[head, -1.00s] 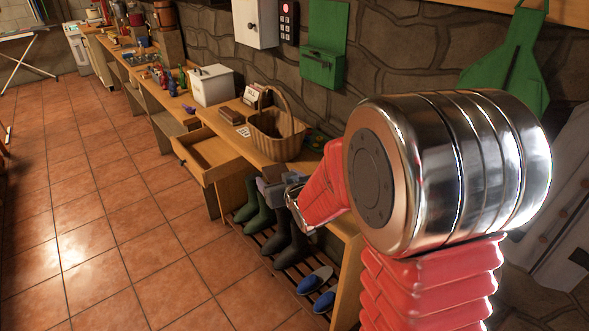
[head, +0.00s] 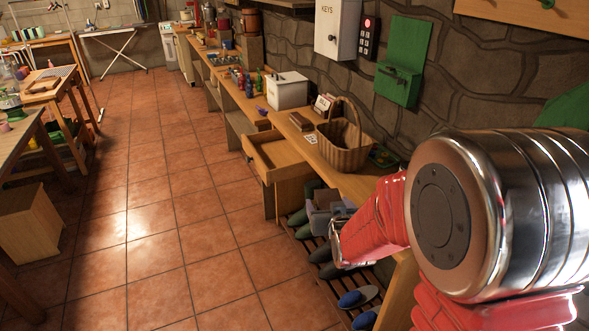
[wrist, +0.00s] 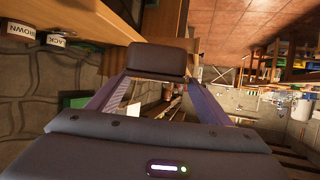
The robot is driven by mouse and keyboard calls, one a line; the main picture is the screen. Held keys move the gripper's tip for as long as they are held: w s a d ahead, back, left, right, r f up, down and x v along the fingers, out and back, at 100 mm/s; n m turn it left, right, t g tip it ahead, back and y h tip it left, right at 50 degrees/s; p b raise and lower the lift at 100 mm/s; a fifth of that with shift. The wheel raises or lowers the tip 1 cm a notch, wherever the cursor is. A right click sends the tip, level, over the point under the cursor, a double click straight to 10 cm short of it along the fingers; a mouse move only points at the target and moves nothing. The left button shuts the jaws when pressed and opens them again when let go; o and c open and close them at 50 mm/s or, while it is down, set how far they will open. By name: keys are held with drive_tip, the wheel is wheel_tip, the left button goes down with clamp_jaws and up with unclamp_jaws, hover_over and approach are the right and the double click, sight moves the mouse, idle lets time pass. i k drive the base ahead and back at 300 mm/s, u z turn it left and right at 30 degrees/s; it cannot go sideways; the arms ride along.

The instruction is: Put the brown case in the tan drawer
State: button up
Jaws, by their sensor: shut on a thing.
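My gripper (head: 328,214) is shut on a dark brown block, the brown case (wrist: 157,61), held between the two fingers in the wrist view. In the head view the case is small and hard to tell from the grey fingers. The tan drawer (head: 256,160) is pulled out from the bench and looks empty. My gripper is nearer to me than the drawer, to its lower right, above the boot rack. The gap in height cannot be judged well.
The bench holds a wicker basket (head: 343,150), a flat brown box (head: 300,121) and a white box (head: 288,90). Boots and blue slippers (head: 356,298) stand on the slatted rack below. The tiled floor (head: 170,220) is clear to the left.

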sight(275, 157)
drive_tip(key=k, duration=0.55)
drive_tip(key=u, duration=0.2)
drive_tip(key=i, duration=0.55)
drive_tip(key=u, duration=0.55)
drive_tip(key=i, duration=0.6)
drive_tip(key=u, duration=0.3)
drive_tip(key=i, duration=1.6)
drive_tip(key=z, duration=0.45)
